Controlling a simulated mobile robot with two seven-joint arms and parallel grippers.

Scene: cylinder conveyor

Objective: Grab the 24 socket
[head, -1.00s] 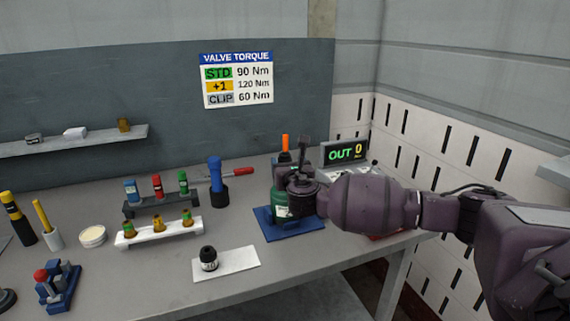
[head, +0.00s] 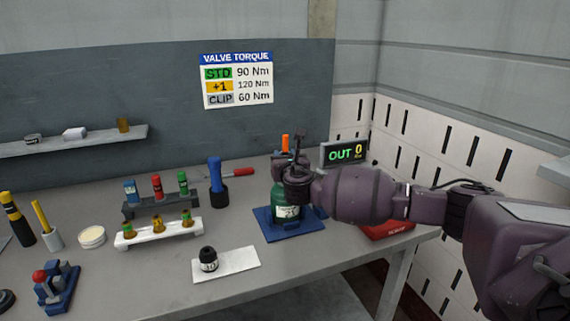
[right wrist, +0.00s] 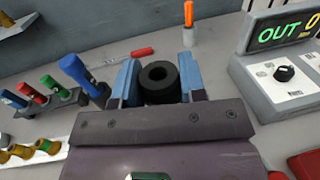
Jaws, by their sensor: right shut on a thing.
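My right gripper (head: 299,168) is above and behind the green cylinder (head: 287,212) on its blue base (head: 262,222). In the right wrist view my right gripper (right wrist: 159,82) has its blue fingers shut on a black socket (right wrist: 158,88) with a round hole in its top. No size mark is readable on this held socket. Another black socket (head: 208,259) with a pale mark, too small to read surely, stands on a white pad (head: 240,265) at the table's front. My left gripper is not in view.
An orange-topped tool (head: 285,144) and the OUT display box (head: 343,153) stand behind. A red case (head: 387,229) lies under my right arm.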

